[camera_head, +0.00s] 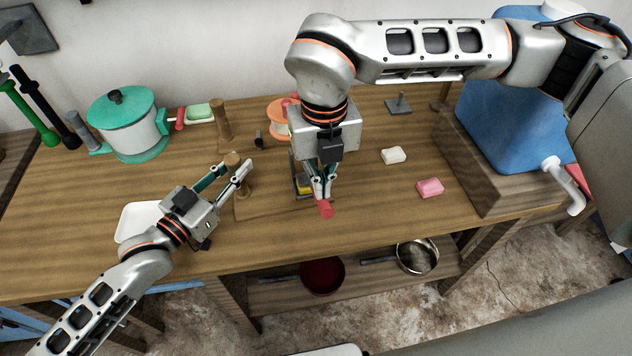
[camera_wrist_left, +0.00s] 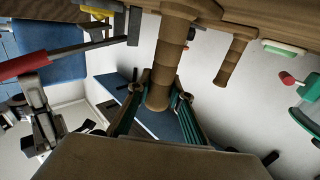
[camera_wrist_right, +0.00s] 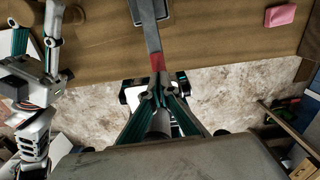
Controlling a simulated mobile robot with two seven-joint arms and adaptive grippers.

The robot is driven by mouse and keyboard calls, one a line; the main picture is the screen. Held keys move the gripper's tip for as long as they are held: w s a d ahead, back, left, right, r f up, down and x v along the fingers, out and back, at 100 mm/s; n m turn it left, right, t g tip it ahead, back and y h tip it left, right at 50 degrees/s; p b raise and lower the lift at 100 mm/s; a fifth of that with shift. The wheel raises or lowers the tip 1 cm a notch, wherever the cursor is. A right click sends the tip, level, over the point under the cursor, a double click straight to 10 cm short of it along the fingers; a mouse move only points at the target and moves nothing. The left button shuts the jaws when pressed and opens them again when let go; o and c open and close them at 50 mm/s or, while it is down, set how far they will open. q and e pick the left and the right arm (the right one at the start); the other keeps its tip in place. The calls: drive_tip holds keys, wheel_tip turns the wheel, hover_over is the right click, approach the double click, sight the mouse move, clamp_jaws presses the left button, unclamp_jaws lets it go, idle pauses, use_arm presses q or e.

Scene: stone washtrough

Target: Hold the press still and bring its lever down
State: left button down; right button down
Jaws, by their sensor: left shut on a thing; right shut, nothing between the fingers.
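The press (camera_head: 301,184), grey with a yellow part, stands near the table's front, partly hidden by my right arm. Its grey lever (camera_wrist_right: 150,35) has a red end (camera_head: 325,210) pointing towards the front edge. In the left wrist view the lever (camera_wrist_left: 80,50) looks roughly parallel to the tabletop. My right gripper (camera_head: 321,192) is shut and empty at the red end; contact cannot be told. My left gripper (camera_head: 232,172) is shut on a turned wooden post (camera_wrist_left: 160,92) left of the press. Whether this post belongs to the press cannot be told.
A second wooden post (camera_head: 220,118) stands behind. A teal-lidded pot (camera_head: 130,128) is at the left, a blue container (camera_head: 515,110) on a wooden block at the right. White soap (camera_head: 394,155) and pink soap (camera_head: 430,187) lie right of the press. Pans rest on a shelf below.

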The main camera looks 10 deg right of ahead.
drive_tip(key=shift+f, duration=0.15)
idle(0.4)
drive_tip(key=shift+s+f, duration=0.1)
drive_tip(key=shift+f, duration=1.65)
drive_tip(key=shift+r, duration=4.55)
use_arm(q)
drive_tip(key=c, duration=1.7)
unclamp_jaws()
